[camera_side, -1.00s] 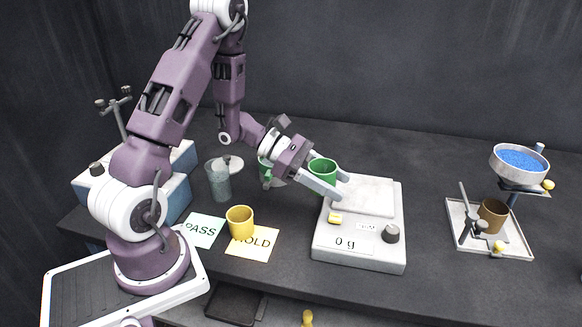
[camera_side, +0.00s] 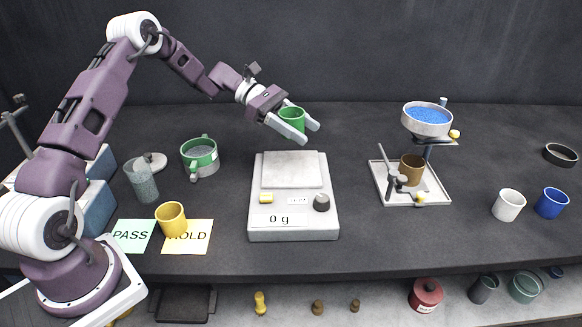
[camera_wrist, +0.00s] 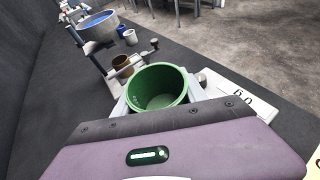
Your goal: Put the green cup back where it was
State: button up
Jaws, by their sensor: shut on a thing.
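The green cup (camera_side: 291,119) is held upright between the fingers of my gripper (camera_side: 298,127). In the side view it is above and just behind the scale's back edge, apart from the pan. In the wrist view the green cup (camera_wrist: 158,88) shows its open top, and its inside looks empty apart from small pale specks. My gripper (camera_wrist: 155,108) is shut on it. The scale (camera_side: 293,195) reads 0 g, and its pan (camera_side: 292,170) is bare.
A yellow cup (camera_side: 171,218) is on the HOLD card (camera_side: 200,240), beside the PASS card (camera_side: 131,236). Right are a stand with a blue-filled bowl (camera_side: 427,120), a brown cup (camera_side: 411,169), white (camera_side: 508,204) and blue (camera_side: 551,202) cups.

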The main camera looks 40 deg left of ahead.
aim_at(300, 170)
notch_tip(300, 170, down, 10)
jog(key=shift+r, duration=0.2)
jog(key=shift+f, duration=0.1)
jog(key=o, duration=1.4)
jog(key=shift+c, duration=0.2)
jog(key=shift+a+f, duration=0.1)
jog(key=shift+o, duration=0.6)
jog(key=v, duration=0.7)
jog(key=shift+w+r, duration=0.15)
jog(key=shift+r, duration=0.05)
